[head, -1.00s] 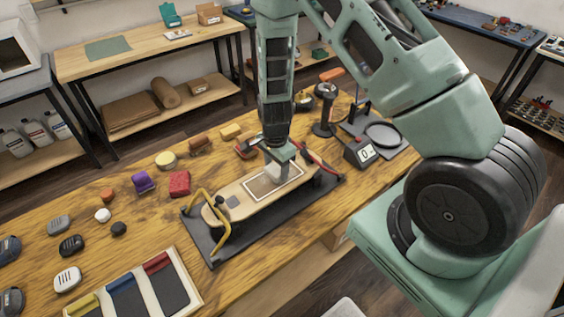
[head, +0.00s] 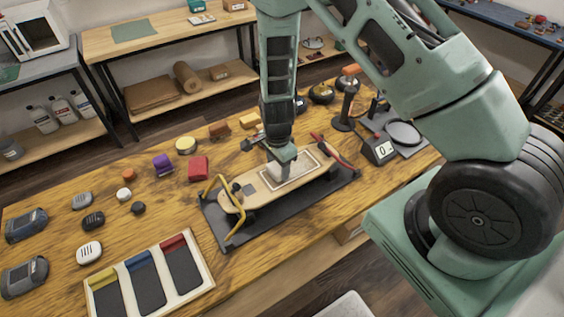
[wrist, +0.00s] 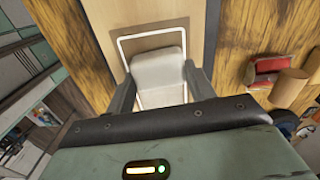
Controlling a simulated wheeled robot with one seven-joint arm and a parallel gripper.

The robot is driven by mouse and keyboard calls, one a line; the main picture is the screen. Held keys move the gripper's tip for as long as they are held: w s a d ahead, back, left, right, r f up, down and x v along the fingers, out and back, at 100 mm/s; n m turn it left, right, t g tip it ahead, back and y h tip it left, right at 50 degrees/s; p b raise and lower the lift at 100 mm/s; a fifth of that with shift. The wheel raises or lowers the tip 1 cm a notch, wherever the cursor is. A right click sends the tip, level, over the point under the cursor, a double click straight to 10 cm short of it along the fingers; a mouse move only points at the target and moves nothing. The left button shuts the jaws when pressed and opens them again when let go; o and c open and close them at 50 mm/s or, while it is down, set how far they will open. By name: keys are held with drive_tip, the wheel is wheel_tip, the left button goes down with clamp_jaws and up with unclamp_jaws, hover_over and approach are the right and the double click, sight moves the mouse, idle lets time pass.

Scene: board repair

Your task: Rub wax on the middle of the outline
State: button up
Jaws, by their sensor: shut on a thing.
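A wooden skateboard deck (head: 250,198) lies on a black mat (head: 232,238) on the wooden bench. A white rectangular outline (head: 271,184) is marked on the deck, and it also shows in the wrist view (wrist: 123,46). My gripper (head: 280,166) points down over the outline. It is shut on a whitish block, likely the wax (wrist: 158,74), which also shows at the deck in the head view (head: 276,171). The block lies within the outline's area as seen from the wrist. Whether it touches the deck I cannot tell. My gripper hides part of the outline.
A yellow-handled clamp (head: 236,232) stands at the deck's left end and a red-handled tool (head: 332,152) at its right. A sectioned tray (head: 207,270) lies front left. Several coloured blocks, including a red block (head: 198,168), line the back. A scale (head: 380,149) stands right.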

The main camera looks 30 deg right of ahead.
drive_tip(key=shift+s+a+p, duration=0.1)
drive_tip(key=shift+a+p, duration=0.25)
drive_tip(key=shift+a, duration=1)
drive_tip(key=shift+d, duration=0.15)
